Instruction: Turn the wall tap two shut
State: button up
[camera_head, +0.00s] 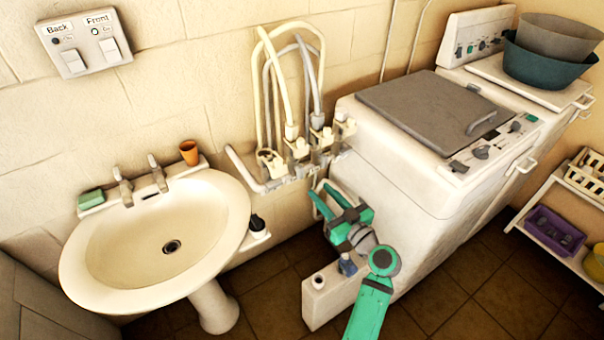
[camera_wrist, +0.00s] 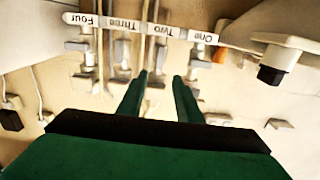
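A row of wall taps hangs on a white pipe (camera_head: 262,185) between the washbasin and the washing machine. The wrist view is upside down and shows the labels One, Two, Three and Four. The label Two (camera_wrist: 160,30) lies ahead of my fingers. Counting from the basin, wall tap two (camera_head: 297,147) is the second, with a hose on it. Its handle position cannot be told, and the wrist view is blurred there. My gripper (camera_head: 319,189) is open and empty, below and right of the taps. In the wrist view its green fingers (camera_wrist: 160,76) stand apart, pointing toward the tap row.
The washbasin (camera_head: 95,262) with two taps of its own stands left, with an orange cup (camera_head: 189,152) and green soap (camera_head: 90,199) on it. The washing machine (camera_head: 385,175) stands close right of my gripper. Looped hoses (camera_head: 275,75) rise above the wall taps.

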aim_at(302, 171)
jog(key=x, duration=1)
jog(key=shift+w, duration=0.2)
grip_shut()
